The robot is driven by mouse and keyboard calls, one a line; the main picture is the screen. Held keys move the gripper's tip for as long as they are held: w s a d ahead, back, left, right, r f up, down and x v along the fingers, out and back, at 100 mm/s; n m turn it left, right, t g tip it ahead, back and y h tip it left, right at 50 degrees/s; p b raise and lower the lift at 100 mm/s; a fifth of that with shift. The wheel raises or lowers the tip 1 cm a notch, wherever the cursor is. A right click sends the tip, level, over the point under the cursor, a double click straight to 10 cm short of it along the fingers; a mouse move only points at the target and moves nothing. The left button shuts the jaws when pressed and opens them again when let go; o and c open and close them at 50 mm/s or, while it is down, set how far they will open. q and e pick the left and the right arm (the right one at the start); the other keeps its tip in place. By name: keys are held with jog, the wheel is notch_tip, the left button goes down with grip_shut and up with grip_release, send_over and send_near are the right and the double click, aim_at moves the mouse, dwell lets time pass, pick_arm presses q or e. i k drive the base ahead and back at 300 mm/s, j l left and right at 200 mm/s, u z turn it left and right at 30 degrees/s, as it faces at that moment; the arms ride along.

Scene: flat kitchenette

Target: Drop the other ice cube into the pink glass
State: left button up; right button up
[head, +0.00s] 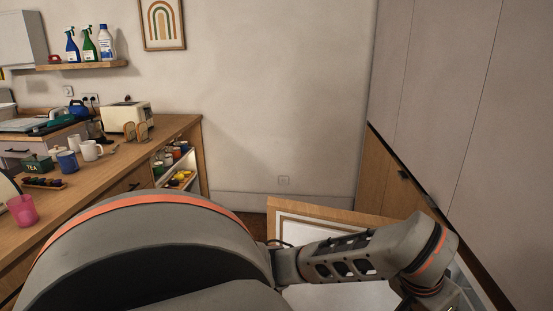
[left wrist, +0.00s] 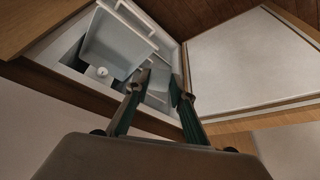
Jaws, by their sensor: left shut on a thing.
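The pink glass (head: 22,211) stands upright on the wooden counter at the left edge of the head view. In the left wrist view, my left gripper (left wrist: 157,82) is in front of the open, white-lined fridge. Its two dark green fingers are shut on a small pale thing, which looks like the ice cube (left wrist: 158,80); its outline is hard to make out. A white tray or drawer (left wrist: 113,45) is just beyond the fingers, tilted in the picture. In the head view my arm reaches right, and its fingertips are hidden. My right gripper is not in view.
The open fridge door (head: 318,211) stands in the lower middle, with its white inner side (left wrist: 252,58) at right in the wrist view. Mugs (head: 91,150), a green tea tin (head: 38,163) and a toaster (head: 122,116) are on the counter. Tall cabinets (head: 445,100) stand at right.

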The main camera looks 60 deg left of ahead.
aim_at(25, 212)
jog(key=j+u, duration=0.15)
jog(key=u, duration=2.45)
